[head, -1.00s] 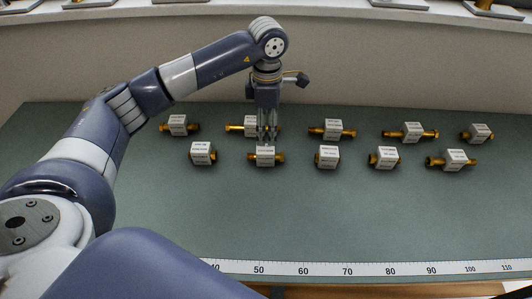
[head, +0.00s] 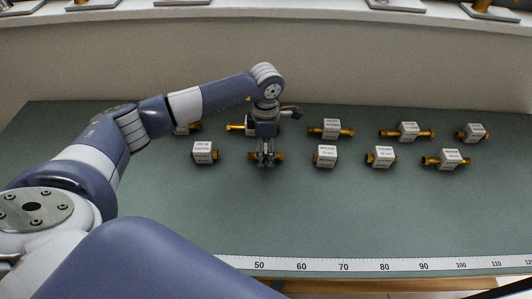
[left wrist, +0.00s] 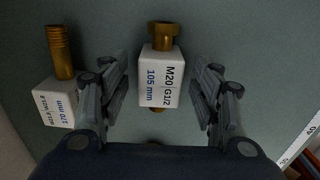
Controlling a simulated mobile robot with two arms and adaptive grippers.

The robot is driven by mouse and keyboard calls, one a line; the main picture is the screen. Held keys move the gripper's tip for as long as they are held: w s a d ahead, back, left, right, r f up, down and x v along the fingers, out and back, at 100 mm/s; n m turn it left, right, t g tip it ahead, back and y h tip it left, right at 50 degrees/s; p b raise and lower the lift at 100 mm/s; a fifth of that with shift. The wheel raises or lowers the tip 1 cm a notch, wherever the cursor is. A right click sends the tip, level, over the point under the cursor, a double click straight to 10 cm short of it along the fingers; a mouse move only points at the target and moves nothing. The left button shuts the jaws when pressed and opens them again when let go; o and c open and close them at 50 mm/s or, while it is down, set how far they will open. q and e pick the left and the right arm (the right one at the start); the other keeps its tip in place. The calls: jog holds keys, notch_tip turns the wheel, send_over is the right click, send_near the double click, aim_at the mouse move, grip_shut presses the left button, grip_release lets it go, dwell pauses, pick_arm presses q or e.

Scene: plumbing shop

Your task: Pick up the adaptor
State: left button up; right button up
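An adaptor (left wrist: 160,78) with a white label block reading "M20 G1/2 105 mm" and brass ends lies between my left gripper's fingers in the left wrist view. In the head view its brass ends (head: 281,156) stick out beside the fingers, which hide its block. My left gripper (head: 265,163) points down at it. The gripper is open, with one finger on each side of the block and a visible gap to each. My right gripper is not in view.
A second adaptor, labelled 170 mm (left wrist: 60,105), lies close beside the left finger. Several similar adaptors, such as one to the right (head: 326,156), stand in two rows on the green table (head: 330,215). A ruler strip (head: 385,266) runs along the front edge, with clear table behind it.

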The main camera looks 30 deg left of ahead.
pick_arm(q)
jog(key=c, duration=1)
jog(key=shift+c, duration=0.2)
jog(key=shift+r, duration=0.1)
